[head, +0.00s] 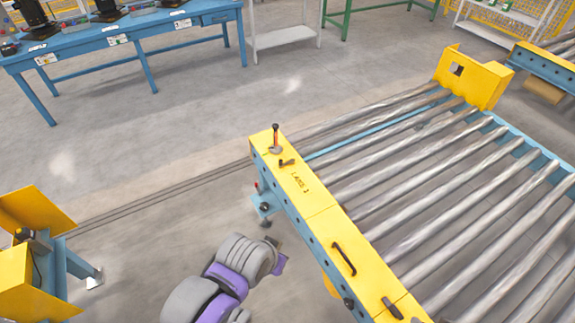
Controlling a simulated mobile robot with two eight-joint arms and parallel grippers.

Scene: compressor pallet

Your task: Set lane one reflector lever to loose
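A small upright lever with a red-and-black knob (275,138) stands at the far end of the yellow rail (318,212) of the roller conveyor. A short dark handle (287,162) lies just in front of it. Lettering on the rail beside them seems to begin with "LANE", but its number is hard to read. My grey and purple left arm comes up from the bottom, left of the rail and apart from the lever. Its end (277,258) is mostly hidden by its own links, so the fingers cannot be made out. My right gripper is out of view.
A dark grab handle (343,259) and another dark handle (392,308) sit nearer on the rail. A yellow bracket (474,80) stands at the conveyor's far end. A yellow-panelled stand (30,265) is at left. A blue bench (130,35) stands behind. The floor between is clear.

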